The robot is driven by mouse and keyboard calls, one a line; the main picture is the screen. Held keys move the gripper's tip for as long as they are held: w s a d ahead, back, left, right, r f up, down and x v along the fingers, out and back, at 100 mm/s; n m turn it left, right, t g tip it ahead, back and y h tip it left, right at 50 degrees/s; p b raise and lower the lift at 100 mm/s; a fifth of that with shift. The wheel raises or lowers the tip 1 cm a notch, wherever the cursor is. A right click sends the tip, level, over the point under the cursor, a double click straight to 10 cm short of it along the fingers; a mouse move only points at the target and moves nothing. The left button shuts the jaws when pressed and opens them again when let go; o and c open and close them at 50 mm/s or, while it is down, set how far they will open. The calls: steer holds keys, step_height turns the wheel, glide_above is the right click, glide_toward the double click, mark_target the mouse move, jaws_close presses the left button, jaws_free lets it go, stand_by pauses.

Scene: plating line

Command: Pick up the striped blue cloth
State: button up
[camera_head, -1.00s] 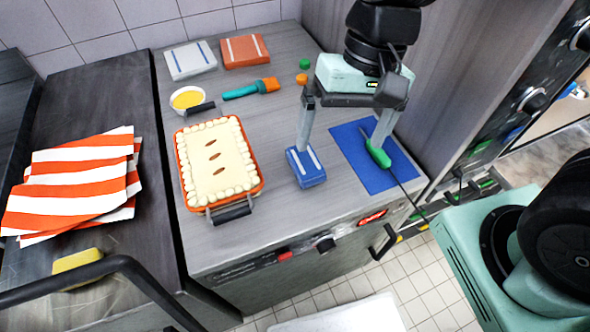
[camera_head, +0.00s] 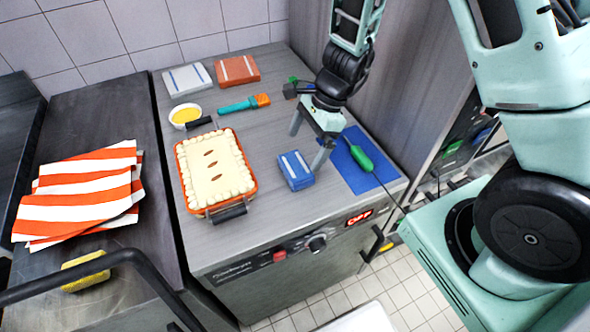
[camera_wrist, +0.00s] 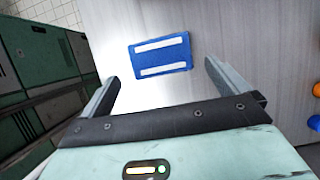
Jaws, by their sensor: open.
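The striped blue cloth (camera_head: 296,171) is a small folded blue block with white stripes, lying on the grey counter to the right of the pie. In the wrist view the cloth (camera_wrist: 161,56) lies flat ahead of the fingertips, between their lines. My gripper (camera_head: 307,147) is open and empty, above the counter just behind and to the right of the cloth. Its two fingers also show in the wrist view (camera_wrist: 162,80), spread apart and not touching the cloth.
A blue mat (camera_head: 363,166) with a green-handled tool (camera_head: 360,156) lies right of the cloth. A pie in an orange dish (camera_head: 215,171) stands left.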

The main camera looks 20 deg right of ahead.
mark_target(296, 164)
steer(key=shift+p+x, duration=0.45)
steer(key=shift+x, duration=3.3)
steer(key=c, duration=0.8)
steer(key=shift+r, duration=0.1)
step_height(296, 164, up, 10)
steer(key=shift+f, duration=0.1)
steer(key=o, duration=0.5)
steer(key=c, duration=0.3)
steer(key=shift+s, duration=0.1)
